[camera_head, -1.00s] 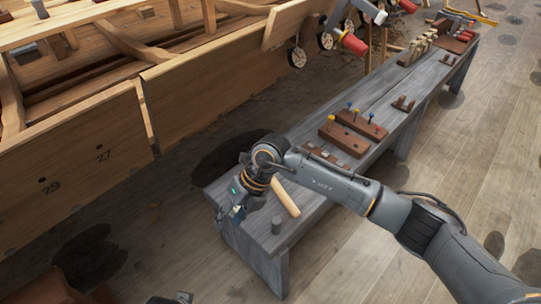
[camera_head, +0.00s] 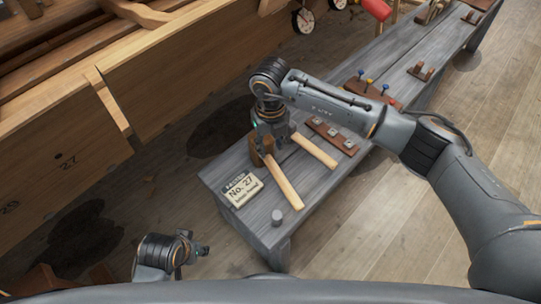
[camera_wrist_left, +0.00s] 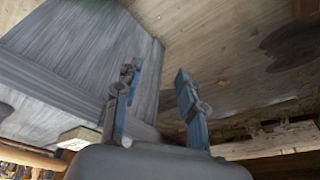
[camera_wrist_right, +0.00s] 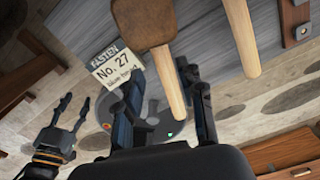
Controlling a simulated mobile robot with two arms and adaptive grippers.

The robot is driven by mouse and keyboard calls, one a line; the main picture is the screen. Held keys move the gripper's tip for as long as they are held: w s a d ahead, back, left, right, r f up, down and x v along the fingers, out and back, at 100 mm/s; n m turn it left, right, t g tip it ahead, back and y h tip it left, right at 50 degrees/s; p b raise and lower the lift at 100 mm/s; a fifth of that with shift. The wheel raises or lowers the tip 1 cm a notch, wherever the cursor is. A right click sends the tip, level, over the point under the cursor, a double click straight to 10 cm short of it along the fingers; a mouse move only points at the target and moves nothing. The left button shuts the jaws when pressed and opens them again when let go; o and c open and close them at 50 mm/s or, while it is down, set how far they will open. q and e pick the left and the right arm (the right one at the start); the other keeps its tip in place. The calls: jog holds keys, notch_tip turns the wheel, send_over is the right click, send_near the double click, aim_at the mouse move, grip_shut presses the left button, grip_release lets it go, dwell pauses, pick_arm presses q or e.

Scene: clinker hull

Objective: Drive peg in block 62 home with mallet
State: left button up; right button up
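A mallet with a brown wooden head (camera_wrist_right: 150,28) and pale handle (camera_head: 282,184) lies at the near end of the bench. My right gripper (camera_head: 272,146) is over its head end. In the right wrist view, its fingers (camera_wrist_right: 160,85) stand apart with the handle between them, nearer the right finger; I see no grip. My left gripper (camera_head: 200,250) is low beside the bench; its blue-padded fingers (camera_wrist_left: 155,95) are apart and empty. A red-brown block with blue and yellow pegs (camera_head: 368,82) is partly hidden by my right arm. I cannot read a number 62.
The grey bench (camera_head: 230,165) bears a card reading "No. 27" (camera_head: 241,189), a grey cylinder (camera_head: 277,217), a second pale handle (camera_head: 315,150) and a brown strip with metal squares (camera_head: 331,136). The wooden hull (camera_head: 150,90) stands left; floor lies between.

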aim_at(271, 160)
notch_tip(271, 160, down, 3)
jog(key=shift+w+r+b, duration=0.1)
jog(key=shift+b, duration=0.7)
jog(key=shift+f, duration=0.4)
jog(key=shift+f+b, duration=0.6)
jog(key=shift+b, duration=0.1)
pick_arm(q)
jog(key=w+v, duration=0.1)
jog(key=v, duration=0.6)
pick_arm(e)
jog(key=shift+f+b, duration=0.3)
jog(key=shift+f, duration=0.1)
jog(key=shift+f+b, duration=0.55)
jog(key=shift+f, duration=0.2)
pick_arm(q)
jog(key=shift+w+d+r+t+h, duration=0.15)
jog(key=shift+w+d+t, duration=0.1)
jog(key=shift+w+t, duration=0.5)
jog(key=shift+w+d+r+t+h, duration=0.15)
jog(key=shift+w+d+t, duration=0.25)
jog(key=shift+w, duration=0.65)
jog(key=shift+w+d+r+t+h, duration=0.1)
jog(key=shift+w+d+r+t, duration=0.05)
jog(key=shift+w+t, duration=0.65)
pick_arm(e)
jog(key=shift+f, duration=0.45)
pick_arm(q)
jog(key=shift+w, duration=0.15)
pick_arm(e)
grip_shut()
